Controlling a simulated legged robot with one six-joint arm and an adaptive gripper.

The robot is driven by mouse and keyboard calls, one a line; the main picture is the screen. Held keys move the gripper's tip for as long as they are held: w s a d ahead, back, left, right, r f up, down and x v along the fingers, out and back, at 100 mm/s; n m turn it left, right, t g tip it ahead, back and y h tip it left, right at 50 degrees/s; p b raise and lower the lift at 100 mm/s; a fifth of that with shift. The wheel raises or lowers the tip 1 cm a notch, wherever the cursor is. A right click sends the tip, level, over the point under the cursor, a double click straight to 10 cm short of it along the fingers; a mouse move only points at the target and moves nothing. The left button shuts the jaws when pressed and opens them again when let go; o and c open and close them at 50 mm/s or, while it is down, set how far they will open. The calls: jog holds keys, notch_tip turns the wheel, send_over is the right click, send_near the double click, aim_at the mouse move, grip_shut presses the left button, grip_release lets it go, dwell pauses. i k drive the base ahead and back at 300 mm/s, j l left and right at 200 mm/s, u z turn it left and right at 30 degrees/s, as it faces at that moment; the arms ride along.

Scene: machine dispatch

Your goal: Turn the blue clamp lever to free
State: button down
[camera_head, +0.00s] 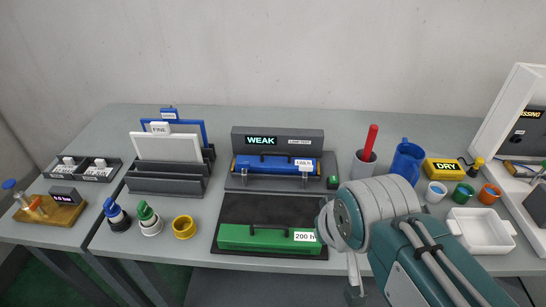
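A small wooden fixture (62,216) stands at the far left of the bench. A lever with a blue knob (9,184) leans up and to the left from its left side, beside an orange part (36,207). This is the only blue-tipped lever I can make out; its exact angle is too small to judge. A small dark display (63,195) stands behind the fixture's right part. My arm reaches in from the lower right, far from the lever.
Between arm and fixture stand a yellow ring (184,227), green-topped (148,217) and blue-topped (115,211) bottles, and a file rack (165,185). A dark tray with a green bar (262,237) lies left of my arm. A white bin (483,231) and cups are to the right.

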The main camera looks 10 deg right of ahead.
aim_at(244, 166)
jog(key=i+j+z, duration=0.2)
jog(key=j, duration=0.2)
jog(key=j+z, duration=0.15)
jog(key=j, duration=0.2)
jog(key=j+z, duration=0.2)
jog(key=j, duration=0.25)
jog(key=i, duration=0.05)
